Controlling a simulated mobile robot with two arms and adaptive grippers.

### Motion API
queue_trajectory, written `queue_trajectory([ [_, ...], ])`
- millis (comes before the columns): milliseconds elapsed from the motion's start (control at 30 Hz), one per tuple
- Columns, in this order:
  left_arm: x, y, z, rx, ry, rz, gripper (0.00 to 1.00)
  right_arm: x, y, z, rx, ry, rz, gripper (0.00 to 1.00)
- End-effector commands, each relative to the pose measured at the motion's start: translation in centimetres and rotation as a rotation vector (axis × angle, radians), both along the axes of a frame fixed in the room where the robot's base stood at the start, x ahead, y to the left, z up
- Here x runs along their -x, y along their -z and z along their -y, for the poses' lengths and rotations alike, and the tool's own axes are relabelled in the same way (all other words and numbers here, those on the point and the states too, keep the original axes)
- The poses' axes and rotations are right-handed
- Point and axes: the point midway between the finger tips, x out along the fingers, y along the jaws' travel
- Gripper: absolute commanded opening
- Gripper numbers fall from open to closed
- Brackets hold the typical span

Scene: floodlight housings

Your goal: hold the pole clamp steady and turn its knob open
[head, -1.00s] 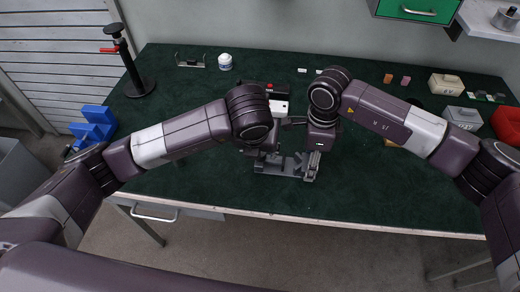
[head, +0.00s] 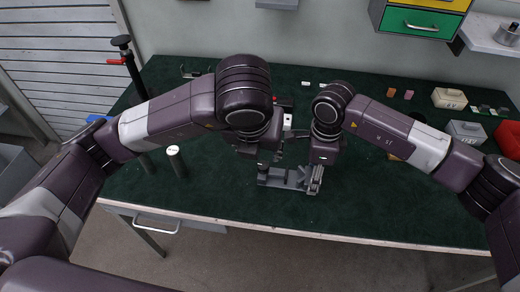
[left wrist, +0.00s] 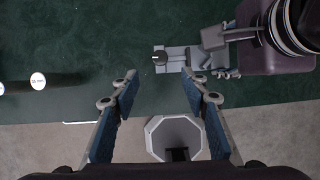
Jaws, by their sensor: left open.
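A grey clamp assembly (head: 285,179) stands near the front edge of the green table in the head view. In the left wrist view it shows as a grey block (left wrist: 172,52) with a small dark round knob (left wrist: 159,58) on it. My left gripper (left wrist: 160,88) is open and empty, above the table, its fingertips on either side of the block's image and apart from it. My right gripper (head: 316,180) is down at the right end of the assembly. Its fingers are partly hidden, so its hold cannot be told.
Two dark cylinders with white tops (head: 174,152) stand to the left. A black post with a red lever (head: 124,62) is at the far left. Boxes (head: 449,98) and a red bin (head: 508,138) occupy the right. The left front of the table is mostly clear.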

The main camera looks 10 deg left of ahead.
Motion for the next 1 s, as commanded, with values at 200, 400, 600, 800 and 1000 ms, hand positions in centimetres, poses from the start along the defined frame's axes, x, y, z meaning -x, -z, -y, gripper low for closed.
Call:
queue_trajectory([
  [200, -0.2, 0.1, 0.0, -0.026, 0.052, -0.012, 0.41, 0.0, 0.0, 0.0, 0.0, 0.0, 0.0, 0.19],
  [400, -0.9, 0.4, 0.2, -0.127, 0.282, -0.066, 0.41, 0.0, 0.0, 0.0, 0.0, 0.0, 0.0, 0.19],
  [600, -1.6, 0.7, 0.3, -0.233, 0.587, -0.138, 0.41, 0.0, 0.0, 0.0, 0.0, 0.0, 0.0, 0.19],
  [800, -2.4, 0.7, 0.3, -0.308, 0.892, -0.203, 0.41, 0.0, 0.0, 0.0, 0.0, 0.0, 0.0, 0.19],
  [1000, -3.2, 0.4, 0.3, -0.353, 1.196, -0.251, 0.41, 0.0, 0.0, 0.0, 0.0, 0.0, 0.0, 0.19],
])
